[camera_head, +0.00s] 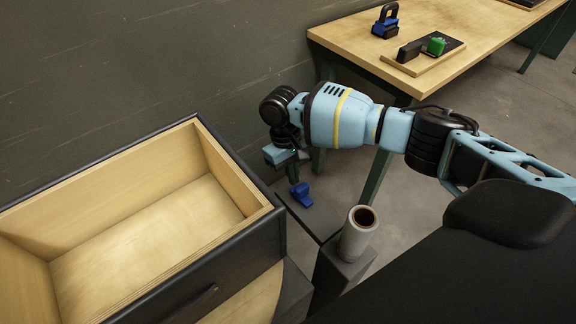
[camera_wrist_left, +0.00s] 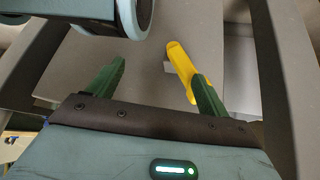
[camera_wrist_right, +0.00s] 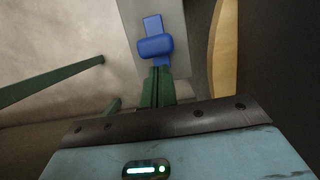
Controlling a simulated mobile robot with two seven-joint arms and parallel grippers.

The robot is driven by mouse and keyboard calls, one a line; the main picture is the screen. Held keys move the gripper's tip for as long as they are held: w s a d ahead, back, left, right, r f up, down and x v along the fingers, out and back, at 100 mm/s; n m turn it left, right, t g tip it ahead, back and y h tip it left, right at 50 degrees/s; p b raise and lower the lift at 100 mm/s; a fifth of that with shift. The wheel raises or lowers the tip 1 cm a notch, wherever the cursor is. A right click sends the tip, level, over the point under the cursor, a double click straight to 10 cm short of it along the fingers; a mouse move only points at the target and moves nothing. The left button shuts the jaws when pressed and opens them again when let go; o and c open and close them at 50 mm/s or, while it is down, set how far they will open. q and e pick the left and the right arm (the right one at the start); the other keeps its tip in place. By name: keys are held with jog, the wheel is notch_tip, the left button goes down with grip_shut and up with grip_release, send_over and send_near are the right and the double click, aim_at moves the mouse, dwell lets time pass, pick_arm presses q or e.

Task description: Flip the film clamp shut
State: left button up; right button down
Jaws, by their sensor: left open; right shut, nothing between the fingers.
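A blue clamp piece (camera_head: 301,195) sits on a grey plate (camera_head: 318,218) beside the open drawer-like box. My right gripper (camera_head: 292,171) is above it, pointing down. In the right wrist view the green fingers (camera_wrist_right: 157,84) are together and empty, with their tips at the near edge of the blue piece (camera_wrist_right: 155,46); whether they touch it I cannot tell. My left gripper (camera_wrist_left: 155,80) shows only in its wrist view, with fingers wide apart. A yellow lever-like piece (camera_wrist_left: 180,68) lies by its right finger; contact is unclear.
A pale roll (camera_head: 357,235) stands upright on a grey post right of the plate. The open wooden box (camera_head: 160,210) fills the left. A table (camera_head: 360,38) at the back holds a board (camera_head: 445,62) with black and green pieces, and a blue-and-black item (camera_head: 386,22).

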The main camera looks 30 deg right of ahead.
aim_at(304, 188)
pick_arm(q)
jog(key=shift+s, duration=0.35)
pick_arm(e)
jog(key=shift+s, duration=0.3)
jog(key=shift+s+d+p, duration=0.1)
jog(key=shift+s+p, duration=0.2)
jog(key=shift+p, duration=0.25)
jog(key=s+p, duration=0.2)
jog(key=p, duration=0.1)
jog(key=shift+d+r, duration=0.15)
jog(key=shift+s+p, duration=0.4)
jog(key=shift+p, duration=0.2)
jog(key=shift+s+d+p, duration=0.1)
jog(key=shift+s+p, duration=0.35)
jog(key=shift+s, duration=0.1)
pick_arm(q)
notch_tip(304, 188, up, 5)
jog(key=shift+r, duration=0.1)
pick_arm(e)
jog(key=shift+f, duration=0.2)
